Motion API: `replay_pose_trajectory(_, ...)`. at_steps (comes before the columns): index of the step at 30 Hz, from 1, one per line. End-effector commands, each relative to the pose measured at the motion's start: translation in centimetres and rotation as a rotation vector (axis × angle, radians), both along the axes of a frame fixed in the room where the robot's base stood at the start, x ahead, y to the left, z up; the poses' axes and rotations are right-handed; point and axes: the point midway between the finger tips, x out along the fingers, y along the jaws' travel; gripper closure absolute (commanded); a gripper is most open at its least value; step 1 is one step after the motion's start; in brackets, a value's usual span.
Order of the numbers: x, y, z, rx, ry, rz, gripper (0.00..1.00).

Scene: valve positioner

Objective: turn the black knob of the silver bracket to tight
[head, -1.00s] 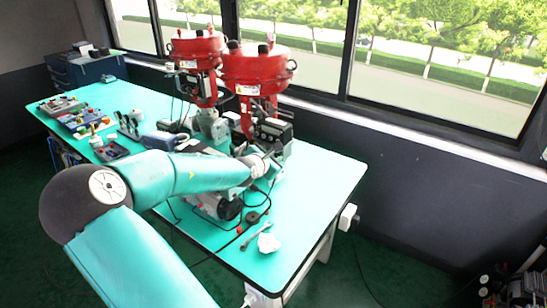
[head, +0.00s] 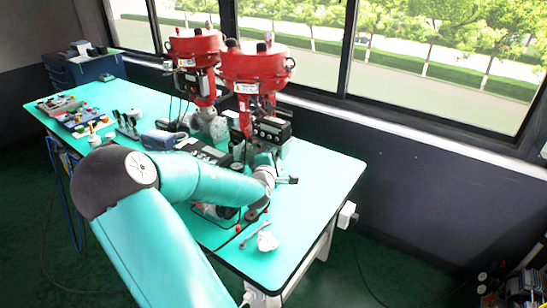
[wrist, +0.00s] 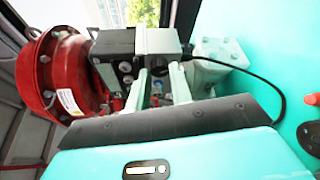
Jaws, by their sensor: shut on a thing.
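My gripper (wrist: 160,78) shows in the wrist view as two pale fingers reaching up from a dark bar. Its tips are at the underside of a black and grey positioner box (wrist: 158,42). A small dark piece, the black knob (wrist: 159,71), sits between the fingertips, and the gripper is shut on it. The fingers hide much of the knob, so its turn position cannot be read. A silver-grey metal block (wrist: 219,60), which may belong to the silver bracket, stands right of the fingers. In the head view my arm hides the knob and fingertips.
Red actuators (head: 256,72) stand over the green bench (head: 322,185). A wrench (head: 254,236) and a white crumpled cloth (head: 268,242) lie near the front edge. A black cable (wrist: 250,76) loops right of the fingers.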

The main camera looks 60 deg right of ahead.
Motion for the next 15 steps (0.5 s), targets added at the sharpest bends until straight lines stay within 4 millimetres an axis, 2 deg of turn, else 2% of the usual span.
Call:
replay_pose_trajectory(6,-0.1,-0.02,-0.21,-0.026,-0.159,-0.001,1.0)
replay_pose_trajectory(15,-0.06,0.0,-0.34,-0.045,-0.285,-0.001,1.0)
